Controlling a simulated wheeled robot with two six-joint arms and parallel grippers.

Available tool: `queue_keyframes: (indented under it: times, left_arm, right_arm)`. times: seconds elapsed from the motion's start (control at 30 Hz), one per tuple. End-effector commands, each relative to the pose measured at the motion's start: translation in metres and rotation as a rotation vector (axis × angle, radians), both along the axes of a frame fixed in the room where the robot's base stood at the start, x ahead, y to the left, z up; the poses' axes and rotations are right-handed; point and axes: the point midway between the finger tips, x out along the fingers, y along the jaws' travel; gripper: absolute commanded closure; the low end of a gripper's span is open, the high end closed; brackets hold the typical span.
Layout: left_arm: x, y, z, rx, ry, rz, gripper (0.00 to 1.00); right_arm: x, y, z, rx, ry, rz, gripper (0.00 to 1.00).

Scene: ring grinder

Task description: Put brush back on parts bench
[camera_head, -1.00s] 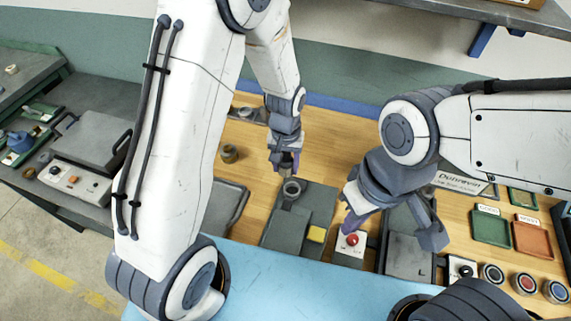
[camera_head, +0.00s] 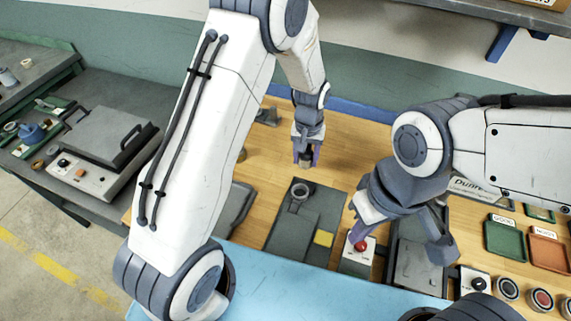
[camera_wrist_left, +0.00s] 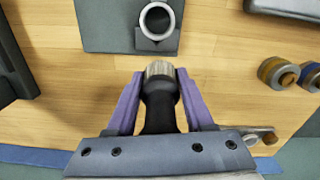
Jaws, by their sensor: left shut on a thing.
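The brush (camera_wrist_left: 160,98) has a black handle and a short pale bristle head. It is held between the purple fingers of my left gripper (camera_wrist_left: 158,92), bristles pointing up in the left wrist view. In the head view my left gripper (camera_head: 306,158) is over the wooden parts bench (camera_head: 343,143), just behind the grey ring fixture (camera_head: 287,222); the brush is small and mostly hidden there. Whether the brush touches the bench is unclear. My right gripper (camera_head: 402,236) has its fingers apart, above the red-button box and dark plate.
The ring holder (camera_wrist_left: 156,20) stands close ahead of the brush. Brass-coloured rings (camera_wrist_left: 277,72) lie to the right in the wrist view. A red-button box (camera_head: 357,255) and green tray (camera_head: 505,236) with an orange tray are right. Bare wood lies around the left gripper.

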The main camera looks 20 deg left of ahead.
Motion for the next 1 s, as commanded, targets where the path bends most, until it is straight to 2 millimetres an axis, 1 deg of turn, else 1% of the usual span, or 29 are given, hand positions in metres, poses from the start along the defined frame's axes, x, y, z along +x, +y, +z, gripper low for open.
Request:
queue_keyframes:
  times: [0.03,0.2,0.33,0.47,0.63,0.8,1.0]
  left_arm:
    - [0.004,0.013,-0.003,0.001,0.004,0.007,1.0]
    - [0.014,0.047,-0.025,0.0,0.002,0.005,1.0]
    - [0.02,0.062,-0.036,0.0,0.0,0.001,1.0]
    - [0.022,0.067,-0.043,0.0,0.0,0.0,1.0]
    - [0.02,0.067,-0.064,0.0,0.004,-0.001,1.0]
    - [0.022,0.067,-0.08,0.0,0.0,-0.001,1.0]
    - [0.022,0.066,-0.082,-0.001,-0.002,-0.001,1.0]
  right_arm:
    - [0.0,0.0,0.01,0.0,0.0,0.0,1.0]
    - [0.0,0.0,0.024,0.001,-0.001,0.003,1.0]
    - [0.0,0.0,0.029,0.0,0.0,0.004,1.0]
    - [0.0,0.0,0.031,0.0,0.0,0.005,1.0]
    - [0.0,0.0,0.044,0.0,-0.001,0.007,1.0]
    - [0.0,0.0,0.049,0.0,-0.001,0.008,1.0]
    - [0.0,0.0,0.048,0.0,-0.001,0.008,1.0]
